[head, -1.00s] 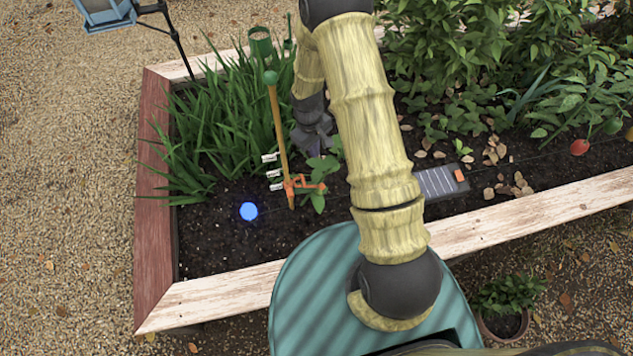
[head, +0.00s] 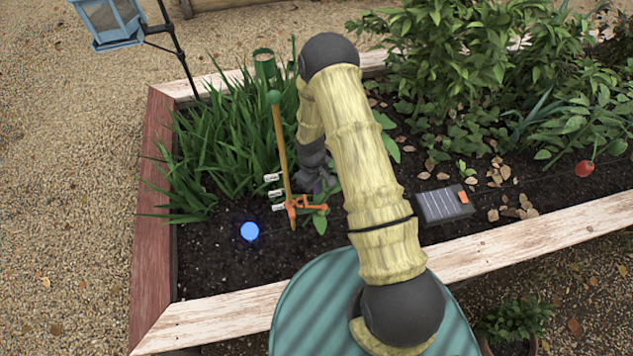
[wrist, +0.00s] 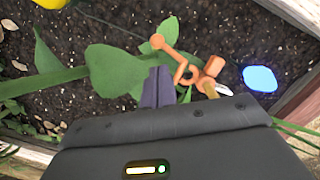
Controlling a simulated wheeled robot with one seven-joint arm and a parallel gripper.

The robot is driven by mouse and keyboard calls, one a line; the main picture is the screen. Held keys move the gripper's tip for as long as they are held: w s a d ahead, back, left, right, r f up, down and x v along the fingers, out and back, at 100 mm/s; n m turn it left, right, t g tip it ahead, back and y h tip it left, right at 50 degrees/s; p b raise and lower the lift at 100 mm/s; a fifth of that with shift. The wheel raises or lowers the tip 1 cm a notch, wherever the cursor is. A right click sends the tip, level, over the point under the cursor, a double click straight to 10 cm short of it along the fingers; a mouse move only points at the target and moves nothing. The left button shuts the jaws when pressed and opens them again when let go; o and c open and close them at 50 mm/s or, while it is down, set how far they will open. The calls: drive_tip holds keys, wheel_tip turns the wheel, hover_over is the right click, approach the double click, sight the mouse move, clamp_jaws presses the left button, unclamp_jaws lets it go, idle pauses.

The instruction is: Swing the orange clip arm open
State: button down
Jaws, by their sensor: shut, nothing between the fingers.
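The orange clip (head: 291,204) sits low on a wooden stake (head: 280,150) with a green ball top, standing in the soil. Its orange arm (head: 316,208) reaches out to the right in the head view. In the wrist view the clip arm (wrist: 171,55) runs up and left to a round knob end. My gripper (head: 320,188) is shut and empty, just behind the clip arm in the head view. In the wrist view its dark fingers (wrist: 160,88) are close beside the arm, over a green leaf. I cannot tell whether they touch it.
A green leafy plant (wrist: 115,65) is next to the fingers. White tags (head: 273,193) hang by the stake. A glowing blue ball (head: 249,231) lies on the soil to the left. A solar panel (head: 443,204) is right of my arm. Wooden bed edges (head: 215,314) surround the soil.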

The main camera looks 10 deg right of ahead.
drive_tip(key=f, duration=0.5)
drive_tip(key=shift+s+d+f, duration=0.1)
drive_tip(key=shift+s+d, duration=0.2)
drive_tip(key=shift+a, duration=0.3)
